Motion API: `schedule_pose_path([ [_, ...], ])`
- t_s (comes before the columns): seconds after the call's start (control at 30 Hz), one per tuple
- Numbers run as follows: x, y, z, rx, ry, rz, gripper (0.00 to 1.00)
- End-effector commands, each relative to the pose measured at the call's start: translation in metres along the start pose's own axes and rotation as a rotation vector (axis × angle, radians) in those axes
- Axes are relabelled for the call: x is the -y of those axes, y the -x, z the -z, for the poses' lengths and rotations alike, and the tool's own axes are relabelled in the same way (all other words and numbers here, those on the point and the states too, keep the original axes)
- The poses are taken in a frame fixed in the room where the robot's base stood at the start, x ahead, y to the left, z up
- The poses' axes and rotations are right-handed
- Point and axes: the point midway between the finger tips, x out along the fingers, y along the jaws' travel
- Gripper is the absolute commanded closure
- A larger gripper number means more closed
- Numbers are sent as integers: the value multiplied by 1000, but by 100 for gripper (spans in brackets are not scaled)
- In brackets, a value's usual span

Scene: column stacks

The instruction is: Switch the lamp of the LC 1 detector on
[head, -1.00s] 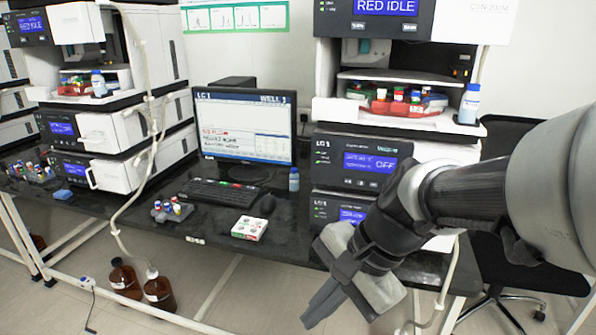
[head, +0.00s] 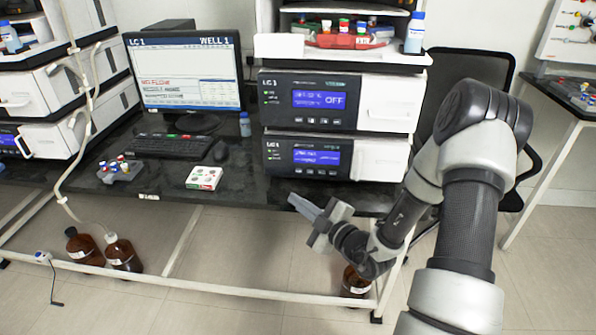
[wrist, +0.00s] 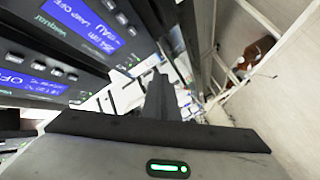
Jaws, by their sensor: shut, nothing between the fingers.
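A row of small buttons (head: 323,121) lies under that display. My gripper (head: 293,199) is shut and empty, in front of and below the lower LC 1 module (head: 277,155), near the bench's front edge and touching nothing that I can see. In the wrist view the shut fingers (wrist: 158,92) point past tilted module fronts, and a blue display with OFF (wrist: 25,82) shows at the left.
The monitor (head: 187,75), keyboard (head: 168,146), vial rack (head: 121,171) and white box (head: 204,178) stand left of the stack. A blue-capped bottle (head: 415,33) stands on top. Brown bottles (head: 122,254) are on the floor. A chair (head: 465,70) stands behind my arm.

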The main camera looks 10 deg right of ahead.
Motion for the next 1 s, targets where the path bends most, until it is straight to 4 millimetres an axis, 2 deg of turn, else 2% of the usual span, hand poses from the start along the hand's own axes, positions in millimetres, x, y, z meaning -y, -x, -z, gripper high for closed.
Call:
schedule_pose_path([
  [0.37,-2,-4,-2,-3,7,2,100],
  [1.0,-42,-57,-39,-3,7,2,100],
])
